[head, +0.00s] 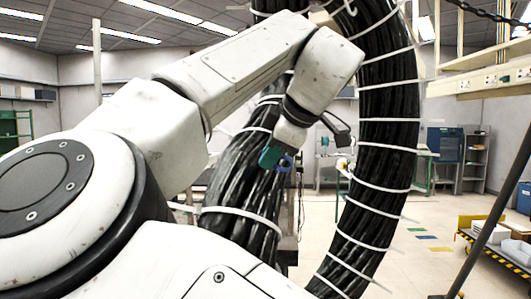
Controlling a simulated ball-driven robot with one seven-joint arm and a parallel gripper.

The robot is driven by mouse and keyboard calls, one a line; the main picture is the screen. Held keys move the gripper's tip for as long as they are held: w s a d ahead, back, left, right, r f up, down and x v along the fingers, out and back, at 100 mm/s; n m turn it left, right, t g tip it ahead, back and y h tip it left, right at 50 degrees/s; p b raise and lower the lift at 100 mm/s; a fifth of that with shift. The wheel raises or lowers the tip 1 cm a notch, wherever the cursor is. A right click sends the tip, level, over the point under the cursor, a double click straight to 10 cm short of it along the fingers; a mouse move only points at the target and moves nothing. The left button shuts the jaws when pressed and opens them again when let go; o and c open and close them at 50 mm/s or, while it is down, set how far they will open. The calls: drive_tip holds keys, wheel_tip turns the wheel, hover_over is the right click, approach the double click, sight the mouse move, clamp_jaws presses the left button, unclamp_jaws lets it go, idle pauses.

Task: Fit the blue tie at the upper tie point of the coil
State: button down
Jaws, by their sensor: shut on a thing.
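The coil is a thick bundle of black cables with white ties around it. One run (378,150) curves down the middle right, and another (240,180) passes behind my arm. My gripper (272,156) is at the left run, in front of it in the picture. It is shut on a small blue piece, which looks like the blue tie (287,161). Most of that tie is hidden by the gripper, and I cannot tell whether it touches the coil. The upper tie point cannot be made out; my arm hides part of the coil's upper left.
A yellow-edged cart (495,245) with white boxes stands at the lower right. A dark slanted pole (490,225) crosses there. Shelving (472,160) and a blue cabinet (444,142) stand behind. Open floor (400,265) lies right of the coil.

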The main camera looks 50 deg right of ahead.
drive_tip(key=shift+w+d+f, duration=0.1)
drive_tip(key=shift+w+f, duration=0.35)
idle(1.2)
drive_tip(key=c, duration=1)
unclamp_jaws()
drive_tip(key=shift+c, duration=0.2)
drive_tip(key=shift+b, duration=0.3)
drive_tip(key=b+v, duration=0.2)
drive_tip(key=v, duration=0.8)
drive_tip(key=shift+s+r, duration=0.25)
drive_tip(key=shift+s, duration=0.05)
